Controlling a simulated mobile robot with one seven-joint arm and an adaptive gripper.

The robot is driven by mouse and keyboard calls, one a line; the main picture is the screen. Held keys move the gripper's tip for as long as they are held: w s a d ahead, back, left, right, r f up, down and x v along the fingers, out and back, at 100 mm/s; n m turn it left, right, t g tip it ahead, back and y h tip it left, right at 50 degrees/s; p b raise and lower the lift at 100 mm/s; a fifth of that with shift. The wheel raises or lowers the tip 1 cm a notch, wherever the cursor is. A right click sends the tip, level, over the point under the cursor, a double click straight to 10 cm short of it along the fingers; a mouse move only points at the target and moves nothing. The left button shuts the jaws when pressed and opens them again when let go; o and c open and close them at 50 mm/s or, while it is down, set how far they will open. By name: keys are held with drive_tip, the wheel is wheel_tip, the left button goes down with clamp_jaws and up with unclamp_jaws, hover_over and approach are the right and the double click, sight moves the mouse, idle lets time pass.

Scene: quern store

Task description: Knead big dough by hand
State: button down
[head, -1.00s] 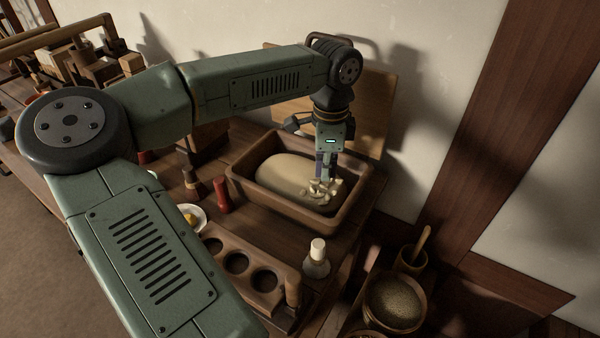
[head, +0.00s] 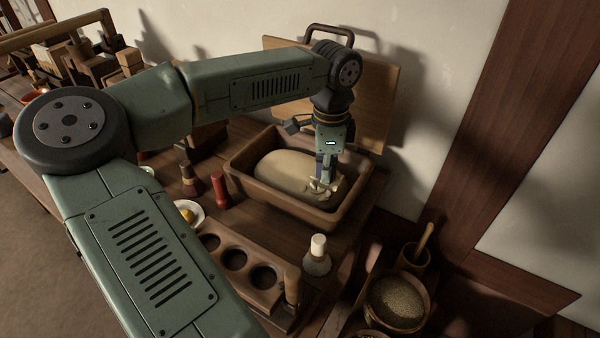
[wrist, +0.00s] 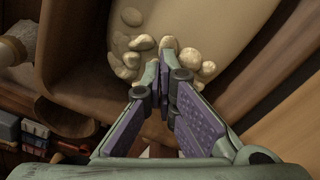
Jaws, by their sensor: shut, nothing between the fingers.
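The big dough (head: 284,173) is a pale, smooth, rounded mass lying in a brown wooden trough (head: 250,196). It also shows at the top of the wrist view (wrist: 215,22). Several small pale lumps (wrist: 130,60) lie at its near end. My gripper (head: 322,184) points down over the right end of the dough, inside the trough. In the wrist view its purple-padded fingers (wrist: 163,80) are shut with nothing between them. The fingertips are at the lumps; I cannot tell how firmly they touch.
A wooden rack with round holes (head: 236,259) stands in front of the trough. A white-capped bottle (head: 317,256), a red shaker (head: 221,191) and a small plate (head: 190,214) are close by. A bowl of grain (head: 396,301) stands at the lower right. A board (head: 372,105) leans on the wall behind.

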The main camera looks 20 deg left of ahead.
drive_tip(key=shift+f+b, duration=0.45)
drive_tip(key=shift+f, duration=0.25)
drive_tip(key=shift+r+p, duration=0.9)
drive_tip(key=shift+r, duration=0.75)
drive_tip(key=shift+f, duration=0.1)
wheel_tip(320, 180, down, 3)
drive_tip(key=b, duration=0.3)
drive_tip(key=shift+r, duration=0.2)
drive_tip(key=shift+r+p, duration=0.8)
drive_tip(key=shift+r, duration=0.6)
